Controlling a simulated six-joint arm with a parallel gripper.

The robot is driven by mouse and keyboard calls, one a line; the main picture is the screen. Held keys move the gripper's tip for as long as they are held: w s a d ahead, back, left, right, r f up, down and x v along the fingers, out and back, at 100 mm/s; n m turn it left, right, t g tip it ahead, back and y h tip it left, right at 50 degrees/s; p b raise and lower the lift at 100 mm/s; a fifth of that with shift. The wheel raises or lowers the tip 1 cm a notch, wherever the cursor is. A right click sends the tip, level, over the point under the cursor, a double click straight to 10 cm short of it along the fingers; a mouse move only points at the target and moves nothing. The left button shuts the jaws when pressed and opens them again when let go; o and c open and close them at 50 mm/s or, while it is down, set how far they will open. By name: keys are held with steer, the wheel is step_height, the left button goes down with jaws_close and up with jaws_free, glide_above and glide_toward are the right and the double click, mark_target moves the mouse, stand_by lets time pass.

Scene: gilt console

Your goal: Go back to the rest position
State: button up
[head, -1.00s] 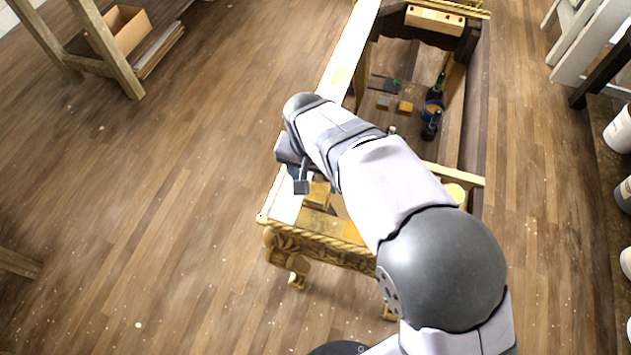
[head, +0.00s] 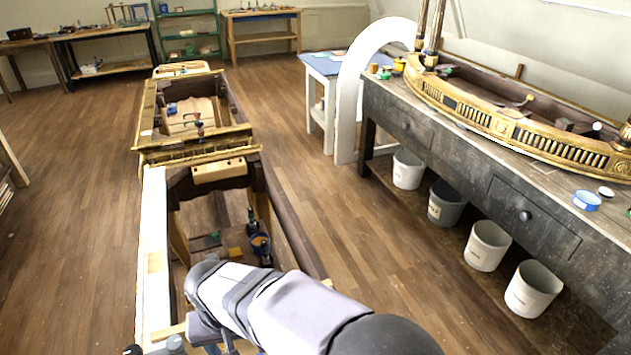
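My arm reaches in from the bottom of the head view, its grey and white links bent over the near end of the gilt console frame (head: 154,290). My gripper (head: 229,343) shows only in part at the bottom edge, under the wrist. Its fingertips are cut off or hidden, so I cannot tell whether it is open or holds anything.
Inside the frame lie a blue-and-orange tin (head: 260,244) and a dark bottle (head: 252,220). Floor between is clear.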

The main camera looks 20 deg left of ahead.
steer(key=w+d+r+m, duration=0.1)
steer(key=w+d, duration=0.3)
steer(key=d, duration=0.4)
steer(key=w+d+m, duration=0.2)
steer(key=w+d, duration=0.2)
steer(key=d, duration=0.5)
steer(key=w+d+r+m, duration=0.1)
steer(key=w+d, duration=0.3)
steer(key=d, duration=0.4)
steer(key=s+d+f+m, duration=0.1)
steer(key=s+d, duration=0.3)
steer(key=d, duration=0.6)
steer(key=s+d+m+g, duration=0.1)
steer(key=s+d, duration=0.3)
steer(key=d, duration=0.5)
steer(key=shift+d+f+m+h, duration=0.3)
steer(key=shift+d+f+m, duration=0.1)
steer(key=shift+m, duration=0.3)
steer(key=shift+a, duration=0.1)
